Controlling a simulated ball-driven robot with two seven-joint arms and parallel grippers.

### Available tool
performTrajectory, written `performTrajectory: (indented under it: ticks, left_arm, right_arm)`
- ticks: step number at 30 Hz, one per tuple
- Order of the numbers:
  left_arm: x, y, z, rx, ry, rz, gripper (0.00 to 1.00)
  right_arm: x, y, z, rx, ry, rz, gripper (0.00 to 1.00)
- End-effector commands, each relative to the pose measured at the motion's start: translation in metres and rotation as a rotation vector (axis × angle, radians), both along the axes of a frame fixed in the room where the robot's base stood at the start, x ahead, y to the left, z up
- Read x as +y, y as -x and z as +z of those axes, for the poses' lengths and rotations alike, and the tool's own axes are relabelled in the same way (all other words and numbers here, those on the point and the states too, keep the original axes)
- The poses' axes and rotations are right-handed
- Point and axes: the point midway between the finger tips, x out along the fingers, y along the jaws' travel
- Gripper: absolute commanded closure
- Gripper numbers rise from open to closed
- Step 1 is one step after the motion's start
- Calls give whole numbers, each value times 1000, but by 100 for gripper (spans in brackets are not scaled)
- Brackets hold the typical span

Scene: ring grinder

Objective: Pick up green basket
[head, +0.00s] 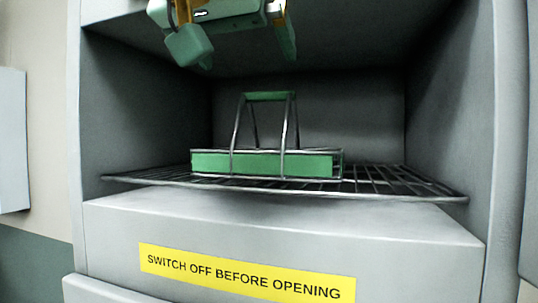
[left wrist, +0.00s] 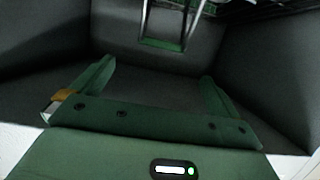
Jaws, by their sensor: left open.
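The green basket (head: 262,164) stands upright on a wire rack inside a grey compartment. It has a green body in a metal wire frame and a raised handle with a green grip (head: 269,96). My left gripper (head: 243,56) is above the handle at the top of the head view, open and empty, its two fingers apart. In the left wrist view, the green handle grip (left wrist: 162,44) shows at the top, beyond the open fingers (left wrist: 156,80) and not between them. My right gripper is not in view.
The wire rack (head: 390,183) spans the compartment, with free room on both sides of the basket. Grey side walls (head: 450,110) and a low ceiling enclose it. A yellow label (head: 245,273) is on the front panel below.

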Motion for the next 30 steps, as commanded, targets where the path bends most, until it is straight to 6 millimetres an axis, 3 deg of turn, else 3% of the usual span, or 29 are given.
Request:
performTrajectory:
  ticks: [4, 11, 19, 28, 29, 30]
  left_arm:
    - [-9, -30, -8, 3, -1, 2, 0]
    - [-15, -50, -15, 0, 0, 1, 0]
    - [-25, -88, -26, 1, -1, 1, 0]
    - [-27, -97, -31, -1, 0, 0, 0]
    - [-27, -97, -31, -1, 0, 0, 3]
    - [-27, -96, -31, -1, 0, 0, 14]
  right_arm:
    - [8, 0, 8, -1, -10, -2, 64]
    - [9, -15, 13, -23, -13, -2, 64]
    - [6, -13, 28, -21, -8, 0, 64]
    - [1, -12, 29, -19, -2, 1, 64]
    - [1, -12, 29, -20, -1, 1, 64]
    - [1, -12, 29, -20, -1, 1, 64]
